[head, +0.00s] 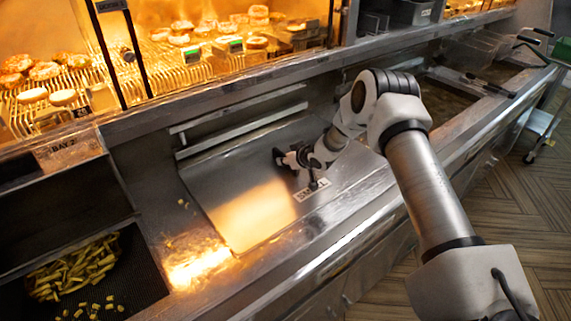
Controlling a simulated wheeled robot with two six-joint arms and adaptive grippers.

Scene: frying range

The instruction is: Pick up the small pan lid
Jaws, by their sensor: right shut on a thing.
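The small pan lid (248,208) is a flat, shiny metal plate over a bay in the steel counter, at the middle of the head view. Warm light reflects off its left part. My right gripper (293,160) reaches over the lid's upper right part and is shut on it. The exact grip is small and dark, so I cannot make out the fingers on the handle. I cannot tell whether the lid is clear of the counter. My left gripper is not in view.
A lit rack (190,75) with food on wire shelves stands behind the counter. A dark bin with fries (75,268) is at lower left. Open fryer wells with baskets (470,50) lie at upper right. Wood-patterned floor (510,205) is at right.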

